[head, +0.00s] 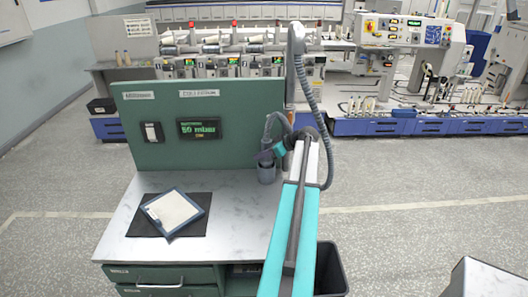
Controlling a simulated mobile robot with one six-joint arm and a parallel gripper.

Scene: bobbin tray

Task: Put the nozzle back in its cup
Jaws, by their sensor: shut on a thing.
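The nozzle (265,156) is a small dark grey-purple piece at the end of a grey ribbed hose (268,128). It is at the mouth of the grey cup (267,175), which stands at the right edge of the steel bench top against the green panel. The nozzle looks slightly tilted. I cannot tell whether its tip is inside the cup or just above it. My gripper (279,149) is shut on the nozzle from the right. The fingers are small and partly hidden by my arm.
A thick ribbed hose (306,85) arches from a post behind my arm. A dark bin (332,270) stands right of the bench.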

